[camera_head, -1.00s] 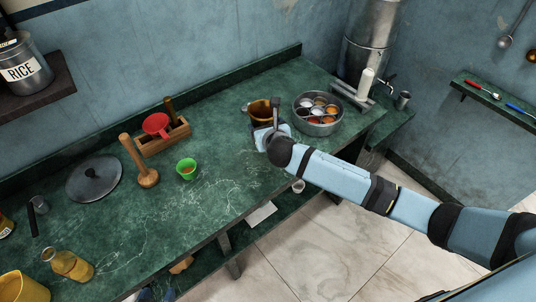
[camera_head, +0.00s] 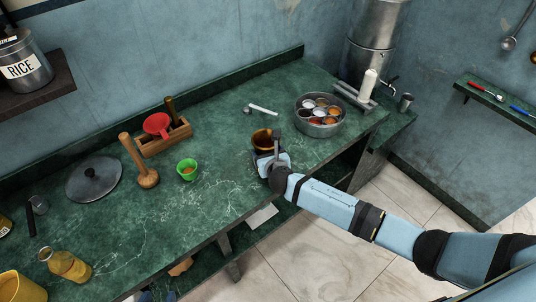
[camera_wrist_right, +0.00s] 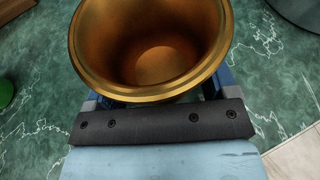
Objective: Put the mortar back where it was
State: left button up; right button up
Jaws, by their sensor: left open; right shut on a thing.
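The mortar (camera_head: 264,137), a brass-coloured cup with a flared rim, is at the front part of the green counter. In the right wrist view the mortar (camera_wrist_right: 152,50) stands upright between the fingers, and its inside looks empty. My right gripper (camera_head: 268,151) is shut on it from the front. I cannot tell whether its base touches the counter. The fingertips are partly hidden behind the mortar.
A round spice tin (camera_head: 320,127) stands to the right. The counter between cup and mortar is clear.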

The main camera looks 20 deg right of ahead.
jog(key=shift+f, duration=0.15)
jog(key=o, duration=1.1)
